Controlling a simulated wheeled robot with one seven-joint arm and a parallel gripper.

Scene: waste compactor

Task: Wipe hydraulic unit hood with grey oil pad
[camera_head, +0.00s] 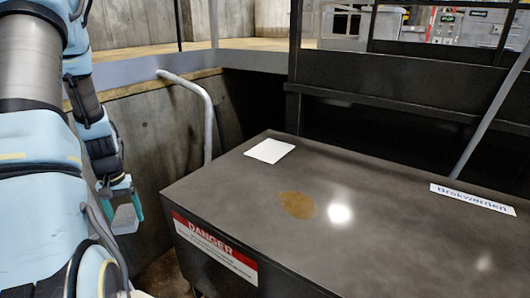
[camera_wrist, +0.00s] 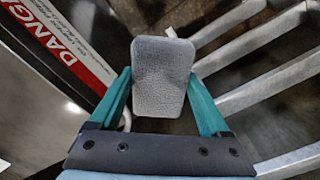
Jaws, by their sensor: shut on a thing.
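The hydraulic unit hood (camera_head: 380,228) is a dark flat top in the head view, with a brown oil stain (camera_head: 297,205) near its middle and a bright light reflection beside the stain. My gripper (camera_head: 121,196) hangs left of the hood, apart from it and lower than its top. In the wrist view my gripper (camera_wrist: 160,92) has its teal fingers shut on the grey oil pad (camera_wrist: 162,72), a rounded rectangular block. The pad (camera_head: 125,218) shows small and partly hidden by my arm in the head view.
A white sheet (camera_head: 269,150) lies at the hood's back left corner, and a label strip (camera_head: 472,198) lies at the right. A red and white DANGER sign (camera_head: 214,246) is on the unit's side. A grey bent rail (camera_head: 205,110) stands behind. Pale bars (camera_wrist: 255,70) run beside the pad.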

